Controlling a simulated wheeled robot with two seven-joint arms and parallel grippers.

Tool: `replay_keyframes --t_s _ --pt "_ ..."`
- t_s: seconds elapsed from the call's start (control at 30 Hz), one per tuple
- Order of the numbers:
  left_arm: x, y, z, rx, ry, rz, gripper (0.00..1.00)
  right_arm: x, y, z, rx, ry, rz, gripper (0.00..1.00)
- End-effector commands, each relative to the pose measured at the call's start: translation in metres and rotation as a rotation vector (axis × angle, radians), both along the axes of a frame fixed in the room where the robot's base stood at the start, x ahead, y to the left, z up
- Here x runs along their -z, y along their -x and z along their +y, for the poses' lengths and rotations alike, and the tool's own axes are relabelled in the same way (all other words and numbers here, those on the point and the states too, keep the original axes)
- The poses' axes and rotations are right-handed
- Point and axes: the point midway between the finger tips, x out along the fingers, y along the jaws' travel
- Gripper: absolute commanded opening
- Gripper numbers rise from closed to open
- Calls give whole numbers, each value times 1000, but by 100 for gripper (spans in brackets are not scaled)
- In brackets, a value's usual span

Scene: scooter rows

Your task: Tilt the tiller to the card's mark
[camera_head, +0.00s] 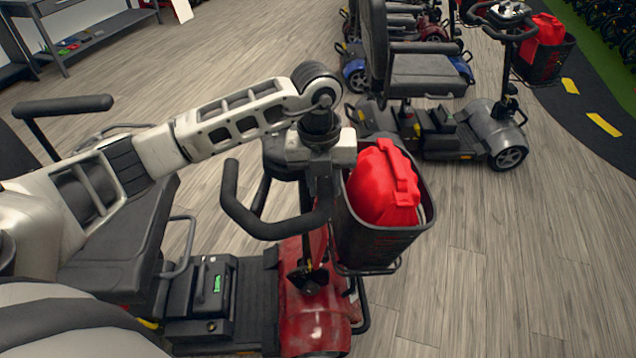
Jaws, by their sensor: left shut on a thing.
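The red scooter (310,315) stands in front of me, with its seat at the left. Its black tiller has a looped handlebar (262,228) above the red front cover, and it leans at an angle that I cannot measure from here. My left arm reaches in from the left, and my left gripper (322,155) points down at the tiller head. It is shut on the tiller there; the fingertips and the exact grip are mostly hidden by the wrist. I cannot make out a card or its mark. My right gripper is not in view.
A dark basket (375,245) with a red bag (385,190) hangs at the tiller's front. A grey scooter (460,130) stands beyond, with more scooters behind it. A shelf table (85,35) is at the far left. The wooden floor (530,250) at the right is clear.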

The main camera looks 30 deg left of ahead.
Motion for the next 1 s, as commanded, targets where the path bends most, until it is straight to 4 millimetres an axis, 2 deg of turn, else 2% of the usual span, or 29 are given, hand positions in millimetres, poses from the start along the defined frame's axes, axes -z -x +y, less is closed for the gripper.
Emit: replay_keyframes --t_s 0.03,0.3,0.33,0.4,0.8,0.87,1.0 --pt "-2 -3 -7 11 16 -18 0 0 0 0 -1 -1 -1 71" --pt "-3 -4 -11 20 21 -19 0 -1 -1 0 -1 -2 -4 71" --pt "-3 -4 -11 21 21 -19 31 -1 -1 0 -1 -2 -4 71" --pt "-3 -4 -11 20 21 -19 49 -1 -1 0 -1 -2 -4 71" --pt "-3 -3 -8 14 13 -13 49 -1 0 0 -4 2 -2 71" --pt "-6 -3 -7 13 14 -13 49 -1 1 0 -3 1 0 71" --pt "-25 -3 -5 13 13 -17 49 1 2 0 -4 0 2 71"
